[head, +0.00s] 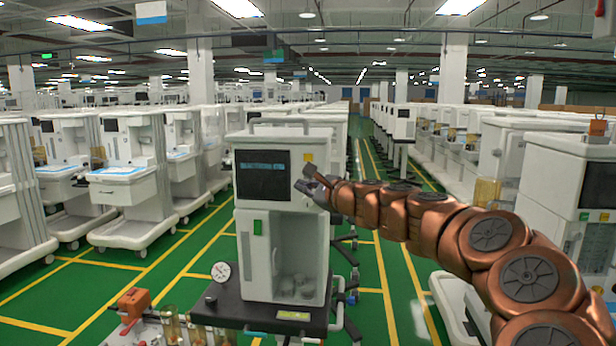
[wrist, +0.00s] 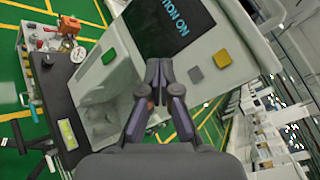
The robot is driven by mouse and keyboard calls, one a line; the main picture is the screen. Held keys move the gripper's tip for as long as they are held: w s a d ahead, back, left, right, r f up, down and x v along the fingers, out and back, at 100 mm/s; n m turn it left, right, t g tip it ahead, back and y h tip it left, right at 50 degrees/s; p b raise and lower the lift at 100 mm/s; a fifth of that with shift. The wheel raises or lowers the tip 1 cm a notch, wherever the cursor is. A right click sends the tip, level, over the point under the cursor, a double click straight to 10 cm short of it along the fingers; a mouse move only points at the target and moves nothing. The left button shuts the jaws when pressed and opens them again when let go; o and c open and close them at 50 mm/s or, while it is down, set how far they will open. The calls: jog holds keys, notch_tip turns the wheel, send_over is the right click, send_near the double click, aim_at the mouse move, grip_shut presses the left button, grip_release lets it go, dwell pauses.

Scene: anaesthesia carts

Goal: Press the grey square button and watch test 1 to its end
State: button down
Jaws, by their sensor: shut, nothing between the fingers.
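The white anaesthesia cart (head: 285,225) stands in front of me. Its dark screen (head: 263,176) shows blue text; the wrist view reads "TION ON" at the end of it, on the screen (wrist: 172,25). The grey square button (wrist: 195,76) is on the panel beside the screen, next to a yellow square (wrist: 222,58). In the head view the yellow square (head: 308,157) shows, but I cannot make out the grey button near my gripper. My gripper (head: 303,184) is shut and empty, close to the panel. In the wrist view its fingertips (wrist: 158,64) lie to the side of the grey button; contact cannot be told.
A green square (head: 257,227) is lower on the cart front. A round gauge (head: 220,271) and an orange device (head: 133,302) sit at lower left. Rows of similar carts (head: 125,165) line both sides. Green floor with yellow lines (head: 376,245) is open between them.

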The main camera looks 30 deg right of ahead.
jog(key=w+d+p, duration=0.1)
jog(key=w+d, duration=0.4)
jog(key=w, duration=0.1)
jog(key=shift+d, duration=0.15)
jog(key=shift+w+p, duration=0.15)
jog(key=shift+p, duration=0.25)
dwell(1.2)
jog(key=shift+w+d, duration=0.25)
jog(key=shift+d, duration=0.05)
jog(key=shift+w+d+p, duration=0.3)
jog(key=shift+w+p, duration=0.05)
jog(key=shift+p, duration=0.1)
dwell(0.8)
jog(key=shift+s+a, duration=0.1)
jog(key=shift+s, duration=0.05)
jog(key=shift+s+a, duration=0.5)
jog(key=shift+s, duration=0.05)
dwell(0.5)
